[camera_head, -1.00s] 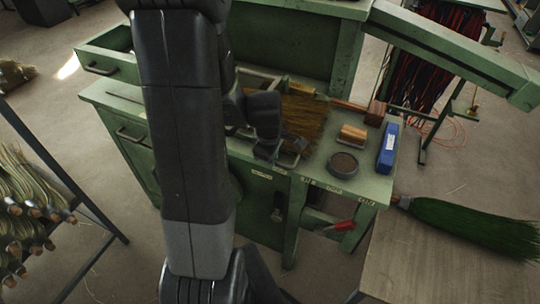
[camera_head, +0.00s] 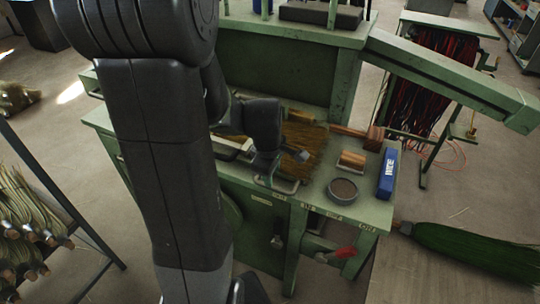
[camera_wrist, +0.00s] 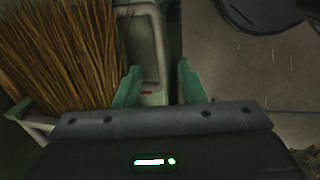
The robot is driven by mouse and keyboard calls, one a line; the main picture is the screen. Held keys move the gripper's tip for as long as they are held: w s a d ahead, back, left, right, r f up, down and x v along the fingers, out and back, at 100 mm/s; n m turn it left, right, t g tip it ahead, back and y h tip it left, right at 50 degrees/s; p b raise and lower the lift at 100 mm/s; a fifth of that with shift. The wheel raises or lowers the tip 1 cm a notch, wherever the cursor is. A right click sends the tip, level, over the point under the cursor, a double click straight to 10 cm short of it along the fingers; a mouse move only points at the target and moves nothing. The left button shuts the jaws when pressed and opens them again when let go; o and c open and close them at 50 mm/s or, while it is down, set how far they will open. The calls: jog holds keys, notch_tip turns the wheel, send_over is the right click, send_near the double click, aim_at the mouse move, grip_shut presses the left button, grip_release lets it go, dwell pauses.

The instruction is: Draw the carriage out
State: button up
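The carriage seems to be the pale metal frame (camera_head: 236,144) on the green bench, partly hidden by my arm. Brown broom bristles (camera_head: 305,145) lie on it and fill the left of the wrist view (camera_wrist: 55,50). A pale rounded metal loop (camera_wrist: 160,38), perhaps the carriage's handle, shows beside the bristles. My gripper (camera_wrist: 158,84) is open, with its two green fingers apart and the loop's near part lying between them in the picture. I cannot tell whether they touch it. In the head view my gripper (camera_head: 285,170) is low over the bench's front edge.
On the bench's right stand a round tin (camera_head: 342,190), a wooden brush block (camera_head: 352,160) and a blue box (camera_head: 387,174). A rack of bristle bundles (camera_head: 30,225) stands left.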

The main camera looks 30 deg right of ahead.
notch_tip(320, 180, up, 8)
jog(key=a, duration=0.1)
jog(key=shift+s, duration=0.45)
jog(key=shift+a+f, duration=0.1)
jog(key=f, duration=0.4)
jog(key=w+d+f, duration=0.1)
jog(key=f, duration=0.4)
jog(key=d+f, duration=0.1)
jog(key=f, duration=0.3)
jog(key=shift+w+f, duration=0.25)
jog(key=shift+w, duration=0.1)
jog(key=shift+r, duration=0.1)
notch_tip(320, 180, up, 14)
jog(key=s+a+f, duration=0.1)
jog(key=s+a, duration=0.1)
send_near(260, 182)
jog(key=d+f, duration=0.1)
jog(key=f, duration=0.1)
jog(key=s+d+f, duration=0.1)
jog(key=f, duration=0.1)
jog(key=s+d+f, duration=0.1)
jog(key=d+f, duration=0.1)
jog(key=f, duration=0.1)
jog(key=shift+s+f, duration=0.1)
jog(key=shift+s, duration=0.15)
jog(key=w+a, duration=0.2)
jog(key=shift+w+f, duration=0.35)
jog(key=shift+w, duration=0.05)
jog(key=shift+w+a, duration=0.3)
jog(key=shift+w, duration=0.1)
